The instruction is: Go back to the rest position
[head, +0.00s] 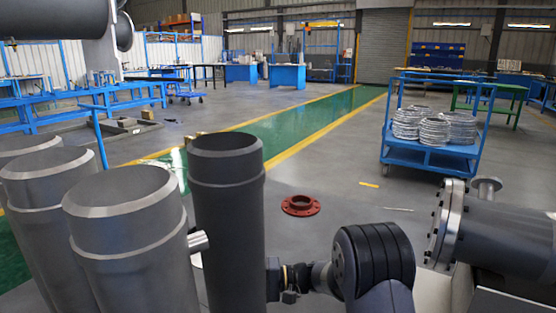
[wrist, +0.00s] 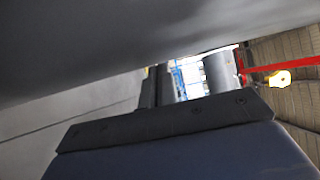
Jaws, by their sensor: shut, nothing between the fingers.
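My gripper (wrist: 158,86) shows in the wrist view as dark, narrow fingers close together beyond a bolted dark plate. They are shut with nothing between them. In the head view my gripper (head: 275,279) is low in the middle, right beside a tall dark grey cylinder (head: 228,220). I cannot tell whether it touches the cylinder, and its fingertips are not clear there. My arm reaches in from the lower right. A large dark grey surface (wrist: 120,45) fills the top of the wrist view, very close to the camera.
Several more grey cylinders (head: 125,230) stand at the left. A red flange ring (head: 300,206) lies on the floor. A grey flanged shell (head: 510,236) lies at the right. A blue cart (head: 428,155) with stacked metal rings stands behind it. The floor between is mostly clear.

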